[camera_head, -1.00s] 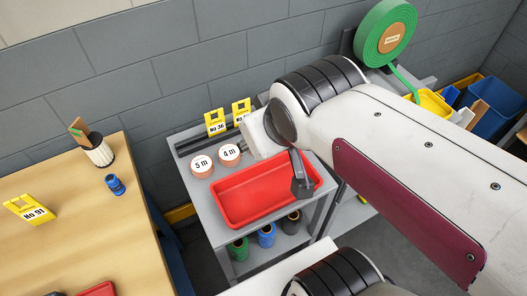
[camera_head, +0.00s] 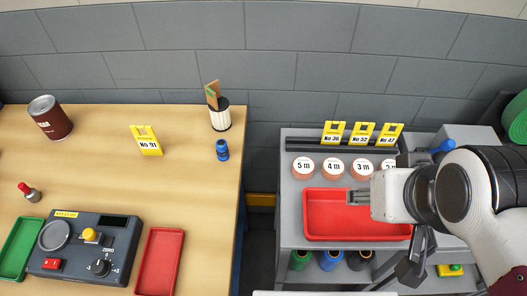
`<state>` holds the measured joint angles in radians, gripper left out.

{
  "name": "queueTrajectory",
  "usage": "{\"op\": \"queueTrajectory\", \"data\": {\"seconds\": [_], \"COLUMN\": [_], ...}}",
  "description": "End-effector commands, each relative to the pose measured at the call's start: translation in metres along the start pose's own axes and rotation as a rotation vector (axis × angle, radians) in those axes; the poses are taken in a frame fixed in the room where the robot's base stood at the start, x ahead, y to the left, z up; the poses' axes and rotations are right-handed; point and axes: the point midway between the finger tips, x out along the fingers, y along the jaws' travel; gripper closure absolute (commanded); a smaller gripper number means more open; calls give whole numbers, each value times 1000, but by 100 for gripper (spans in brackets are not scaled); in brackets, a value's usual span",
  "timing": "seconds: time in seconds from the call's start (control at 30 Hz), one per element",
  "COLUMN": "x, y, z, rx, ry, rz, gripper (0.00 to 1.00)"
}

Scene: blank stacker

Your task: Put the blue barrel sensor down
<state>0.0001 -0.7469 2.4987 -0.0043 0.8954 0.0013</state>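The blue barrel sensor (camera_head: 222,150) stands upright on the wooden table, near its right edge. It is in front of a white-and-black cylinder and clear of my arm. I see no held object.
The red tray (camera_head: 330,226) lies on the cart below several round numbered pieces. The yellow No 91 sign (camera_head: 146,141) stands left of the sensor. A control box (camera_head: 84,246) and small trays fill the table front. Bare wood surrounds the sensor; a gap separates table and cart.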

Motion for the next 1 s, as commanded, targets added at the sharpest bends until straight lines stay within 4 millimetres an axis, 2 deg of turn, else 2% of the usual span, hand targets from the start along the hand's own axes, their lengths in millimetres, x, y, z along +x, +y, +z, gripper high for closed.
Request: {"op": "queueTrajectory", "data": {"seconds": [0.17,0.27,0.5,0.67,0.83,1.0], "x": [4,8,21,31,44,60], "y": [8,16,38,45,44,33], "z": [-17,-36,-103,-150,-197,-240], "rx": [-14,-32,-112,-186,-276,-374], "ry": [26,58,173,255,340,421], "rz": [30,62,151,192,211,204], "gripper": [59,59,59,59,59,59]}}
